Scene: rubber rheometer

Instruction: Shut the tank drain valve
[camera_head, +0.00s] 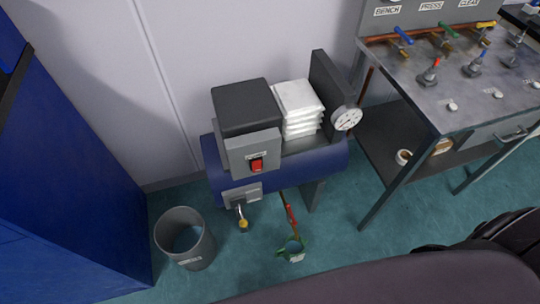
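The blue tank (325,160) lies on its side on short legs near the wall, with a grey-black box, a red switch (257,164) and a round gauge (347,119) on it. Below the tank a copper pipe runs down with a red lever (290,214) along it. At its lower end is a green fitting (291,248) with a small white tag, too small to read. A second fitting with a yellow end (243,224) hangs from a grey plate on the tank's front. I cannot tell which is the drain valve or its state. Neither gripper shows.
A grey bin (186,238) stands on the floor left of the tank. A tall blue cabinet (70,180) is at far left. A metal bench (455,85) with several coloured valves stands right. Dark rounded shapes fill the lower right. Teal floor is clear around the fittings.

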